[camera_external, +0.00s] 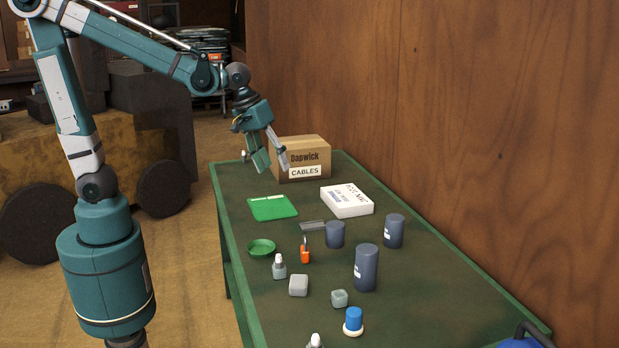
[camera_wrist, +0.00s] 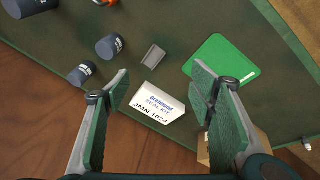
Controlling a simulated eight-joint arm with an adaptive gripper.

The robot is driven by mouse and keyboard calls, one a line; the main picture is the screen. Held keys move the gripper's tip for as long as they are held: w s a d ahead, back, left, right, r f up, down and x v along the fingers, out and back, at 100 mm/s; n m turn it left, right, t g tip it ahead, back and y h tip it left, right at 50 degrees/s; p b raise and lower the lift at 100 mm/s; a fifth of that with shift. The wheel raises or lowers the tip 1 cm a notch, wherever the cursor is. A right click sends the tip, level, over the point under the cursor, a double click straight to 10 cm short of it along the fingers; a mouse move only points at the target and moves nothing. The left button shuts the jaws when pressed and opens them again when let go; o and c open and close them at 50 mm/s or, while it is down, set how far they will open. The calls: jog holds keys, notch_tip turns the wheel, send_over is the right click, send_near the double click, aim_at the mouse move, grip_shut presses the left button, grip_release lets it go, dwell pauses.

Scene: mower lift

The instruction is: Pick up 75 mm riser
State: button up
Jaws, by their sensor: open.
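Three dark blue-grey cylinders that look like risers stand on the green table: a tall one (camera_external: 366,268), one near the wall (camera_external: 393,231) and a short one (camera_external: 335,235). I cannot read a size on any of them. In the wrist view the short one (camera_wrist: 110,46), the one near the wall (camera_wrist: 82,75) and part of the tall one (camera_wrist: 30,6) lie at upper left. My gripper (camera_external: 274,160) is open and empty, above the far end of the table beside the cardboard box. In the wrist view its fingers (camera_wrist: 161,85) frame a white box, apart from the cylinders.
The white box (camera_external: 347,200), cardboard box (camera_external: 301,158), green mat (camera_external: 272,208), grey plate (camera_external: 312,226), green dish (camera_external: 261,247), orange item (camera_external: 305,253), grey blocks, small bottles and a blue-and-white piece (camera_external: 353,322) share the table (camera_external: 420,300). A wooden wall runs along its right side.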

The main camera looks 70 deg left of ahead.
jog(key=w+d+f+n+g+p, duration=0.2)
jog(key=w+d+f+n+p, duration=0.15)
jog(key=w+d, duration=0.5)
jog(key=n+g+p, duration=0.2)
jog(key=n+p, duration=0.3)
send_over(336, 224)
jog(key=shift+m, duration=0.25)
jog(key=f, duration=0.7)
jog(key=shift+s+a+f, duration=0.25)
jog(key=shift+s+a, duration=0.05)
jog(key=shift+a, duration=0.05)
jog(key=shift+w+d+f, duration=0.2)
jog(key=shift+d+f, duration=0.1)
jog(key=shift+f, duration=0.2)
jog(key=shift+f, duration=1.3)
jog(key=shift+f, duration=0.1)
jog(key=shift+d+f+b, duration=0.15)
jog(key=shift+f+b, duration=0.25)
jog(key=shift+f, duration=2.1)
jog(key=shift+c, duration=0.2)
